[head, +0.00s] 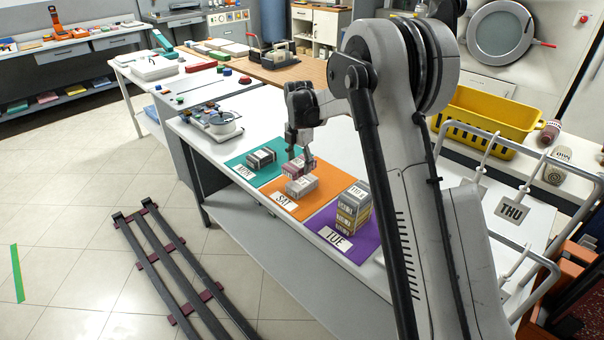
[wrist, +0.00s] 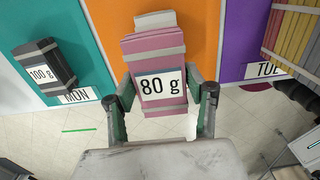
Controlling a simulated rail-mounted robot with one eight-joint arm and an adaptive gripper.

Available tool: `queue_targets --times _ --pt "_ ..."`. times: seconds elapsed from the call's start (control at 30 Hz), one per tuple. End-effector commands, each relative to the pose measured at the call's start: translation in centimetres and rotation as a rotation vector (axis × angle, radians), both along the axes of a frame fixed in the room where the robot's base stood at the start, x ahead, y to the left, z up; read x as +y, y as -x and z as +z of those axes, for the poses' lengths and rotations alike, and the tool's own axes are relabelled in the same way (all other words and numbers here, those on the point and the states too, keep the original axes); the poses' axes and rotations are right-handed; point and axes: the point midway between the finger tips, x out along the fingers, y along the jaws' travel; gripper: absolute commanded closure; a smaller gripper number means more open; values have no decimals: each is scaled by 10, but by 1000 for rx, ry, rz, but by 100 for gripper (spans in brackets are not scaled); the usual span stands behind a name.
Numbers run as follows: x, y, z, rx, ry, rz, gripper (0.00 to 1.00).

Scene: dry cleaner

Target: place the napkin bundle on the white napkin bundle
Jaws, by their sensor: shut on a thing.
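My gripper (head: 299,158) is shut on a pink napkin bundle (wrist: 155,62) with grey bands and an "80 g" label. In the wrist view the bundle sits between my two fingers. In the head view the pink bundle (head: 293,170) is over the white napkin bundle (head: 302,187), which lies on the orange SAT mat (head: 325,178). The white bundle (wrist: 155,20) shows only in part past the pink one in the wrist view. I cannot tell whether the two bundles touch.
A teal MON mat (head: 240,165) holds a dark "100 g" bundle (wrist: 43,66) at left. A purple TUE mat (head: 367,243) bears a tall stack of grey and yellow bundles (head: 353,210) at right. A yellow crate (head: 487,122) and a rack stand farther right.

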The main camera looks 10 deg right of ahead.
Motion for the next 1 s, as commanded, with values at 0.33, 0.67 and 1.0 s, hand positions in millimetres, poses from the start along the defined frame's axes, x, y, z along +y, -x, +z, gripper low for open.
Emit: queue_targets --times 0.33,0.67,1.0 --pt "-10 -5 -22 0 0 1 79" --pt "-10 -5 -47 0 0 1 79" --pt "-10 -5 -50 0 0 1 42"
